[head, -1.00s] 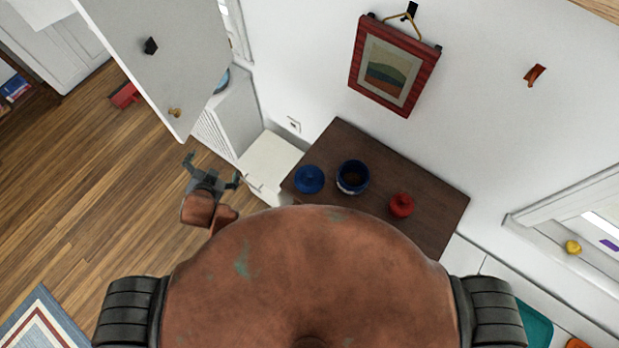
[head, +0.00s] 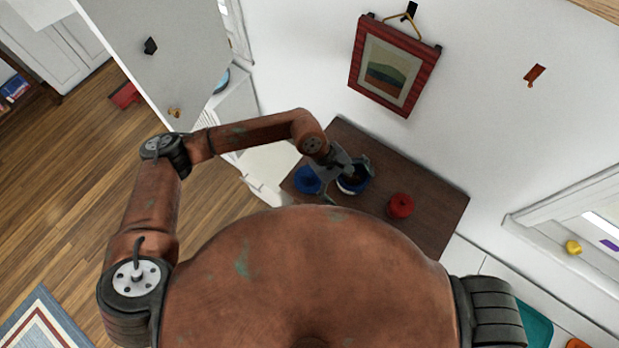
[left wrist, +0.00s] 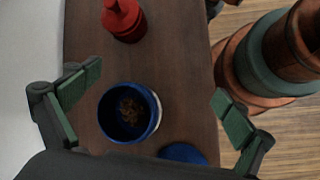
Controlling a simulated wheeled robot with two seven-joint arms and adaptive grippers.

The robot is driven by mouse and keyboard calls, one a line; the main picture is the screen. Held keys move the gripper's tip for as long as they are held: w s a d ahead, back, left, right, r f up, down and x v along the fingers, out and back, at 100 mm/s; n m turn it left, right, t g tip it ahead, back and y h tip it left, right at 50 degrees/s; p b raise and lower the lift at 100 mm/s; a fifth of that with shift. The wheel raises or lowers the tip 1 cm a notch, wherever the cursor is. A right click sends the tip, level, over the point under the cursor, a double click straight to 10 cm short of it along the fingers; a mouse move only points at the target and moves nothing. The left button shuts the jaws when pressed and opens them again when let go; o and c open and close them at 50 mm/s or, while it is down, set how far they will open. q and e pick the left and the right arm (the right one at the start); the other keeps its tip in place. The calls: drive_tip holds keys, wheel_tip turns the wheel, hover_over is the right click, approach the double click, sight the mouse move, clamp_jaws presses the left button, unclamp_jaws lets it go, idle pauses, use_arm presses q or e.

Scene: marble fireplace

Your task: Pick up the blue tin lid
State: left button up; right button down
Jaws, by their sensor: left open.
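The blue tin lid (head: 305,180) lies flat on the dark wooden tabletop, left of the open blue tin (head: 343,188) in the head view. My left gripper (head: 347,181) is open and empty, above the tin and beside the lid, and it partly hides both. In the left wrist view my open left gripper (left wrist: 150,104) spans the blue tin (left wrist: 128,112), which has brown contents. There the blue lid (left wrist: 183,153) shows low in the picture, cut off by the dark gripper body. My right gripper is not in view.
A red knobbed object (head: 401,205) stands on the dark table (head: 433,205), right of the tin. A red-framed picture (head: 394,66) hangs on the wall behind. A white cabinet (head: 265,160) adjoins the table's left end. The table's right end is clear.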

sight(309, 175)
use_arm(q)
drive_tip(key=w+a+f+m+t+y, duration=0.1)
drive_tip(key=w+a+y, duration=0.1)
drive_tip(key=w+a, duration=0.1)
drive_tip(key=w+a+f+y, duration=0.1)
drive_tip(key=w+a+y, duration=0.1)
drive_tip(key=a, duration=0.4)
drive_tip(key=w+a+f+m+t+y, duration=0.1)
drive_tip(key=w+a+f+y, duration=0.1)
drive_tip(key=w+a, duration=0.2)
drive_tip(key=shift+w+a+m+t, duration=0.15)
drive_tip(key=shift+m+t, duration=0.15)
drive_tip(key=shift+a+f, duration=0.1)
drive_tip(key=shift+f, duration=0.8)
drive_tip(key=f, duration=0.3)
drive_tip(key=f+p, duration=0.1)
drive_tip(key=f, duration=0.1)
drive_tip(key=shift+d+f, duration=0.2)
drive_tip(key=shift+f, duration=0.2)
drive_tip(key=shift+c, duration=0.3)
